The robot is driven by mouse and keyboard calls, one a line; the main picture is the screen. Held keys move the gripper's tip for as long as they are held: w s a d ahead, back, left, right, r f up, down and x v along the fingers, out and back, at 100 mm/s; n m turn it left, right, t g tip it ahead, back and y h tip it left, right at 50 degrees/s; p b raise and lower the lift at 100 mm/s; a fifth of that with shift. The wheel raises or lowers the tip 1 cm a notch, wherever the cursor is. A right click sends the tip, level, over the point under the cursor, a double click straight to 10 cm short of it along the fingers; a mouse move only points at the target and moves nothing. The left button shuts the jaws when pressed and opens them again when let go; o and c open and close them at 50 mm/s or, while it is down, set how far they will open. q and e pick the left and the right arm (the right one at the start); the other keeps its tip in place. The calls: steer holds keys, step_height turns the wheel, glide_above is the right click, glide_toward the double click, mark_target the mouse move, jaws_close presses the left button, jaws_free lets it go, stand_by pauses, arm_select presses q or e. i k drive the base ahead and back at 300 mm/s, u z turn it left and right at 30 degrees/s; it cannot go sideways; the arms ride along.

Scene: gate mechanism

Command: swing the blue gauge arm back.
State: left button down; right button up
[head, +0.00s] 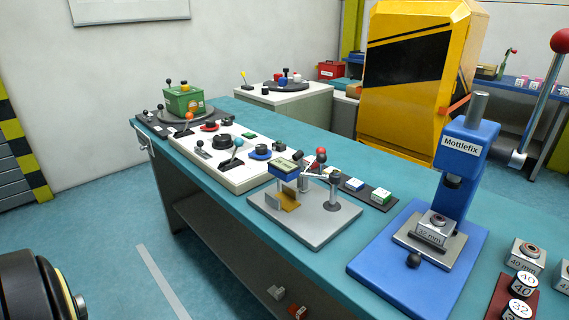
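The gauge fixture is a grey plate (310,226) on the near edge of the teal bench. A grey post (333,192) stands on its right side. A thin bar runs left from the post's top towards a blue block (286,173) with a pale top, which looks like the blue gauge arm's end. This block sits over a tan bracket (289,199) and a small grey upright. Whether the block touches the bracket I cannot tell. A red ball knob (320,153) shows just behind the bar. Neither of my grippers is in view.
A blue press marked Mottlefix (466,150) stands right of the fixture. A white control panel (226,165) with levers lies to the left. A dark strip with small blocks (381,196) lies behind. Gauge blocks (525,252) sit at far right. The floor in front is open.

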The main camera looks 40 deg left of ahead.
mark_target(321, 158)
steer(key=u, duration=1.4)
steer(key=i, duration=0.4)
steer(key=z, duration=2.05)
steer(key=k, duration=0.8)
steer(key=u, duration=1.35)
steer(key=i, duration=0.5)
steer(key=u, duration=0.05)
